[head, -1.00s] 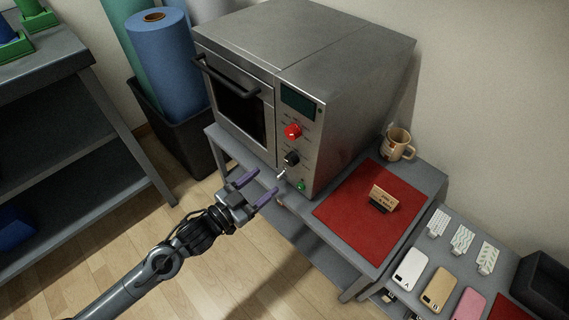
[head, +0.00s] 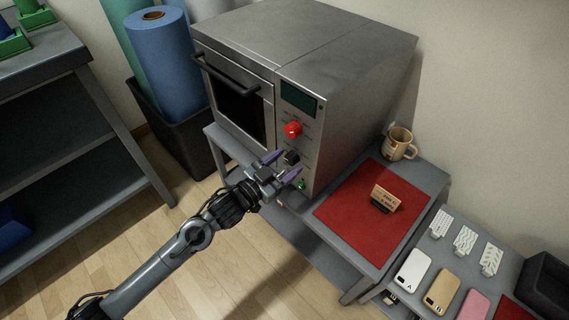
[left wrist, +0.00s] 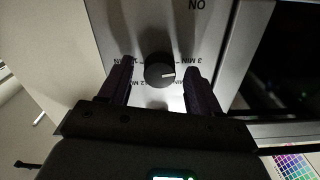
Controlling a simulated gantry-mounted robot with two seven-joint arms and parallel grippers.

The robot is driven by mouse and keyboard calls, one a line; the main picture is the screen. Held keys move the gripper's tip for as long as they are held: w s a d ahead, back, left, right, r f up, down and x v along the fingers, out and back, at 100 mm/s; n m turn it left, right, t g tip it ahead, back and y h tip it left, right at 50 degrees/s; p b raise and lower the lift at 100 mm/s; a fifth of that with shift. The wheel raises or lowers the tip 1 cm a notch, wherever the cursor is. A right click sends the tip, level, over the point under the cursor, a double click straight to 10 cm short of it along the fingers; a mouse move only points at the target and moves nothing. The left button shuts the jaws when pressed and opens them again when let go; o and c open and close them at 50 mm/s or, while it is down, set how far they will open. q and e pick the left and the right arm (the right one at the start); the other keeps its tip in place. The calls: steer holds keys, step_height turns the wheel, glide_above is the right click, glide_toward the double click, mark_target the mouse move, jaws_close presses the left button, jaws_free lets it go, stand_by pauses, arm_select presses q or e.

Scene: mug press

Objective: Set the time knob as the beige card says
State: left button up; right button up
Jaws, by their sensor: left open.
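The black time knob (head: 291,157) is on the front panel of the grey mug press (head: 305,80), below a red knob (head: 292,130). My left gripper (head: 284,168) is open in front of the panel, close to the black knob. In the left wrist view the black knob (left wrist: 160,71) sits between the two spread fingers (left wrist: 160,85), with minute marks around it, partly hidden. Its white pointer line points toward the right in that view. The beige card (head: 386,197) stands on the red mat; its writing is too small to read. My right gripper is not in view.
A green button (head: 302,184) is low on the panel, just beside my left gripper. A beige mug (head: 398,144) stands behind the red mat (head: 345,215). Phone cases (head: 442,289) lie on the lower right table. Open floor lies below the arm.

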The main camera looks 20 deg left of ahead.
arm_select(q)
steer(key=shift+c, duration=0.3)
steer(key=c, duration=1)
steer(key=shift+m+p, duration=0.6)
steer(key=shift+m, duration=0.1)
steer(key=m+p, duration=0.2)
steer(key=m, duration=0.1)
steer(key=shift+r, duration=0.1)
steer(key=m+p, duration=0.1)
steer(key=m, duration=0.3)
steer(key=shift+a, duration=0.1)
steer(key=shift+m+p, duration=0.35)
steer(key=shift+m, duration=0.25)
